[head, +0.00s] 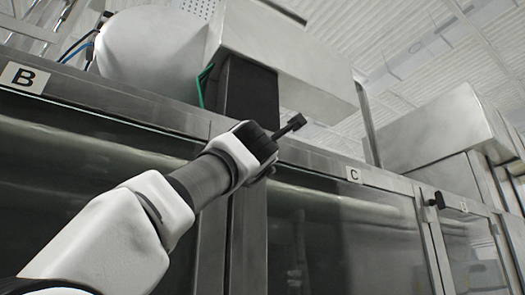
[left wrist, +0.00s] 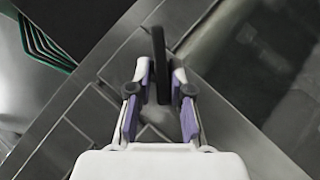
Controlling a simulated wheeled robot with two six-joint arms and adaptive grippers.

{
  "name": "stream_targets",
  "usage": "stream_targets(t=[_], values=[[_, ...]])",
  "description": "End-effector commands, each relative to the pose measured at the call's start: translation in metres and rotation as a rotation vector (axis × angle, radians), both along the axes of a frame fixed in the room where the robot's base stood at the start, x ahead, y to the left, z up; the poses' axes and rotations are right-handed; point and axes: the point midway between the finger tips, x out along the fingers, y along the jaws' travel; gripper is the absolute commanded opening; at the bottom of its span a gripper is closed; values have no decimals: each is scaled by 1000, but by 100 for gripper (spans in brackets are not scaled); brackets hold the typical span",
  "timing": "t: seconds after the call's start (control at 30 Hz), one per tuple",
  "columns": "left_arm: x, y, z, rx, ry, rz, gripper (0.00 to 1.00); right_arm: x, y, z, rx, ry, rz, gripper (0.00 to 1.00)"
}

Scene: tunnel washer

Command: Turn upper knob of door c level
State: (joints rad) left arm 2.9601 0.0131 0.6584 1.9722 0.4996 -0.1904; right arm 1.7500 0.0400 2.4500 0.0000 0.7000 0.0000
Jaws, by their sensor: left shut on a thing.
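The upper knob of door C (head: 291,126) is a black bar handle at the upper left corner of that door. In the head view it points up and to the right, tilted rather than level. My left gripper (head: 259,143) is at the knob, its fingers mostly hidden behind my wrist. In the left wrist view the knob (left wrist: 159,48) is a dark bar between the purple-padded fingers of my left gripper (left wrist: 162,76), which is shut on it. Door C (head: 340,230) is a glazed steel-framed panel. My right gripper is not in view.
A "C" label (head: 353,174) sits on the frame above the door. Door B, with its label (head: 24,77), is at the left. Another black knob (head: 437,200) is on the door farther right. A steel housing (head: 290,60) overhangs above.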

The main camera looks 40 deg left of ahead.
Motion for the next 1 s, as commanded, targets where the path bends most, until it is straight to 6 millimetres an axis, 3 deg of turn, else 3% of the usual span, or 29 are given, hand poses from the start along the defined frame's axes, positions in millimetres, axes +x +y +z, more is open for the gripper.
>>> stream_targets(t=[0.1, 0.13, 0.17, 0.2, 0.73, 1.0], values=[[0, 1, 0, -3, 0, 2, 0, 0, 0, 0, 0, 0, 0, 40], [0, 1, 0, -3, 0, 2, 23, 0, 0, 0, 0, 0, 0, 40], [0, 1, 0, -2, 0, 1, 34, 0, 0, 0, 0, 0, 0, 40], [0, 1, 0, -2, 0, 1, 38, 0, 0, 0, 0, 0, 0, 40], [0, 0, -1, -4, -8, 1, 38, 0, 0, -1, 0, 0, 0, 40], [3, -1, -4, -49, -120, 2, 38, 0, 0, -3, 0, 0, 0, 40]])
